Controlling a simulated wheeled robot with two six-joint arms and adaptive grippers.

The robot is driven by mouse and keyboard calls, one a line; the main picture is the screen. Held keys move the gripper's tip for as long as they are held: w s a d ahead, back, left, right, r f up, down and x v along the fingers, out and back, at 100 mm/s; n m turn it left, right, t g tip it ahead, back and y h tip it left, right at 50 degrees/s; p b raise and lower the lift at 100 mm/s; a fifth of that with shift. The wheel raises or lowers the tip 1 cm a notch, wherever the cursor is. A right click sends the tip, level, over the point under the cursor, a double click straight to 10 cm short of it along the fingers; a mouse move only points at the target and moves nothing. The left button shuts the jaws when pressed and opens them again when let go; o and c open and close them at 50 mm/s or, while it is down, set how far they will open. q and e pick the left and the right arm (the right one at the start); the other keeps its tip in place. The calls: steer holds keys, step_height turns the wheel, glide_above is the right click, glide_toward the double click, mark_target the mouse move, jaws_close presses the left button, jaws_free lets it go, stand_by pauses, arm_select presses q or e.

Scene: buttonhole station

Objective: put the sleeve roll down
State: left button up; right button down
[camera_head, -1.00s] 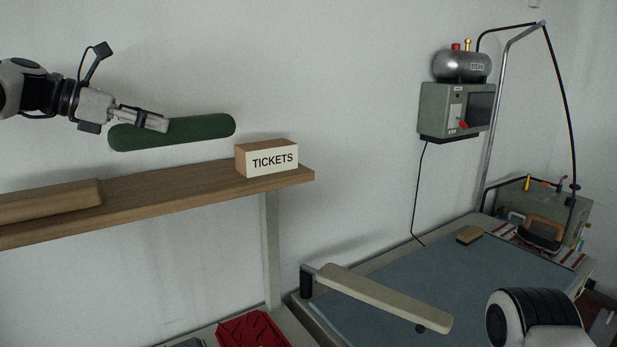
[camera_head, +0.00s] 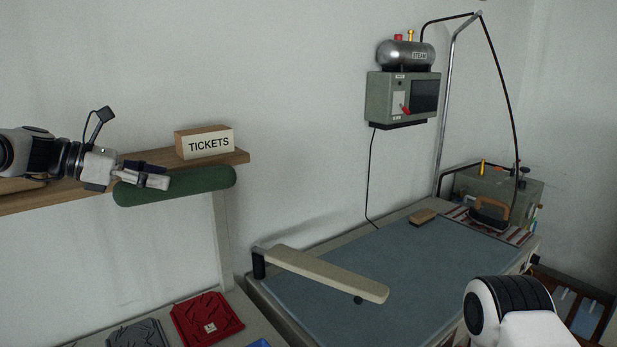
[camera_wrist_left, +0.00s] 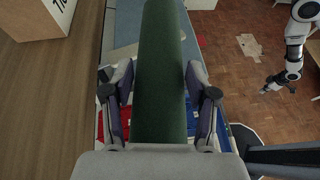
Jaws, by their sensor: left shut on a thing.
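The sleeve roll (camera_head: 190,184) is a long dark green padded cylinder. My left gripper (camera_head: 150,179) is shut on it near its left end and holds it level in the air, in front of the wooden shelf's edge in the head view. In the left wrist view the sleeve roll (camera_wrist_left: 160,75) runs straight out between the two fingers of my left gripper (camera_wrist_left: 160,105). A blue-grey table surface shows below it. Only a white and black part of my right arm shows at the lower right of the head view; its gripper is out of that frame.
A TICKETS box (camera_head: 205,142) stands on the wooden shelf (camera_head: 237,156). A pale sleeve board (camera_head: 320,272) juts over the blue-grey ironing table (camera_head: 400,255). A brush (camera_head: 423,217) and an iron (camera_head: 489,213) sit farther back. Red (camera_head: 207,318) and grey (camera_head: 140,334) trays lie lower left.

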arm_select(q)
steer(key=s+d+f+b, duration=0.2)
steer(key=s+d+f, duration=0.15)
steer(key=f, duration=0.85)
steer(key=s+d+f+n+b, duration=0.15)
steer(key=s+f, duration=0.35)
steer(key=f, duration=0.7)
steer(key=s+d+f+b, duration=0.1)
steer(key=s+d+f, duration=0.3)
steer(key=f, duration=0.8)
steer(key=shift+t+y, duration=0.4)
steer(key=shift+t, duration=0.1)
steer(key=s+f, duration=0.2)
steer(key=s, duration=0.1)
steer(key=s+f+b, duration=0.1)
steer(key=s+f, duration=0.2)
steer(key=s+d+f, duration=0.1)
steer(key=s+f, duration=0.1)
steer(key=s, duration=0.1)
steer(key=shift+s+f, duration=0.2)
steer(key=shift+s, duration=0.15)
